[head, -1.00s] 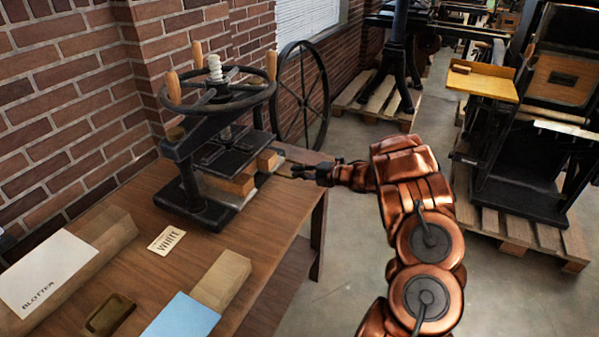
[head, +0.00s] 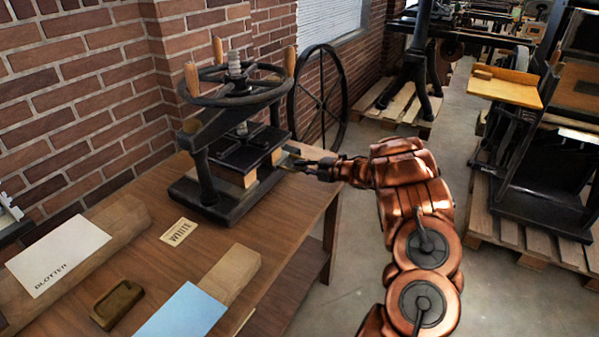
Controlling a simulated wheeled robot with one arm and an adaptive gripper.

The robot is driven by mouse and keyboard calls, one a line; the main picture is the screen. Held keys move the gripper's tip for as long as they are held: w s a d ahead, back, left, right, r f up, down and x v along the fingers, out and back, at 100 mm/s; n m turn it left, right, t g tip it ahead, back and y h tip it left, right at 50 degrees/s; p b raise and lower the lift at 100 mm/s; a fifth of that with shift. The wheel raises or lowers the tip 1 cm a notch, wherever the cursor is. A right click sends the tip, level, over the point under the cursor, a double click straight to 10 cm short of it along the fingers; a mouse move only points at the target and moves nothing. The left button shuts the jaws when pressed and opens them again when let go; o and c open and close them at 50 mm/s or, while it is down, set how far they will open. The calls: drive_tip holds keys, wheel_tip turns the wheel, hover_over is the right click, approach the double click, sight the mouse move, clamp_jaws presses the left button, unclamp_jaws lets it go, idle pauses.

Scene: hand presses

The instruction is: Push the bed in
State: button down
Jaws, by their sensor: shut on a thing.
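The black iron hand press (head: 203,185) stands on the wooden table, with a spoked handwheel (head: 190,92) on top. The bed (head: 243,157) is a dark flat slab between the uprights, low under the screw. Pale wooden blocks (head: 238,178) show beneath its near and right sides. My gripper (head: 290,161) reaches in from the right and is shut at the bed's right-hand end. The fingertips are small and dark, and the exact contact is hard to make out. The far side of the bed is hidden by the press.
On the table (head: 182,275) lie a BLOTTER sheet (head: 58,255) on a wooden block, a WHITE card (head: 179,232), a small brown tray (head: 117,304), a wooden block (head: 232,272) and a blue sheet (head: 182,314). A brick wall stands behind. Presses on pallets (head: 512,243) stand at right.

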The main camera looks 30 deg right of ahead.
drive_tip(key=c, duration=1.2)
unclamp_jaws()
drive_tip(key=shift+w+a, duration=0.15)
drive_tip(key=v, duration=1.2)
drive_tip(key=shift+w, duration=0.1)
